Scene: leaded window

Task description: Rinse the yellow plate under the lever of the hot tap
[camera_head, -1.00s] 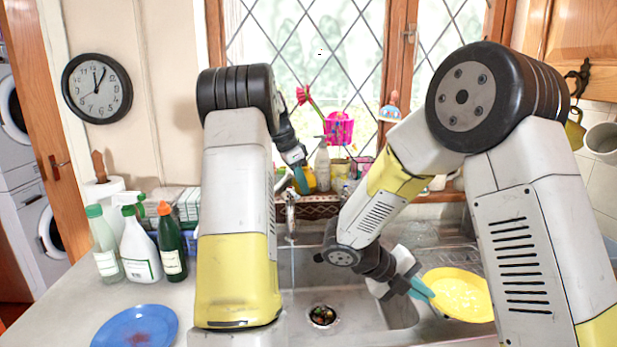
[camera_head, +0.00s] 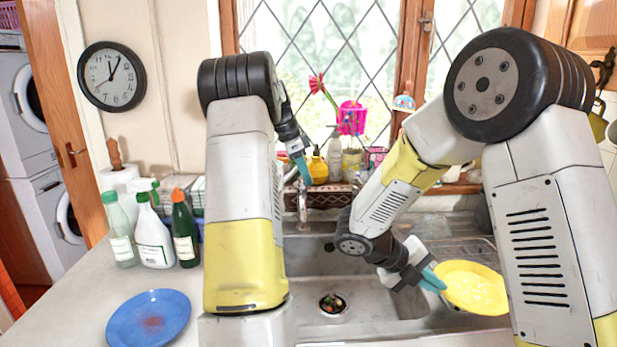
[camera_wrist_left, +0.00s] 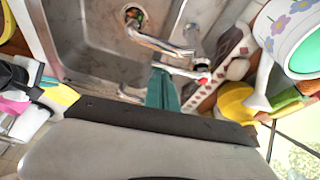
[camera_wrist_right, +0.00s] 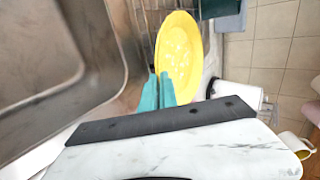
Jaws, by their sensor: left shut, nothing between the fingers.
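The yellow plate (camera_head: 472,288) has pale whitish specks on its face. My right gripper (camera_head: 433,280) is shut on its rim and holds it over the right side of the sink; the plate also shows in the right wrist view (camera_wrist_right: 180,50), at the teal fingertips (camera_wrist_right: 158,88). The tap (camera_head: 303,205) stands at the sink's back edge. In the left wrist view its metal spout (camera_wrist_left: 160,43) and a lever with a red mark (camera_wrist_left: 203,77) show. My left gripper (camera_wrist_left: 161,88) is shut and empty, close beside the lever; I cannot tell whether they touch.
The sink (camera_head: 375,296) has dark scraps at its drain (camera_head: 332,304). A blue plate (camera_head: 149,318) with a reddish stain lies on the left counter, near several bottles (camera_head: 153,238). The windowsill behind the tap is crowded, including a yellow bottle (camera_head: 318,167).

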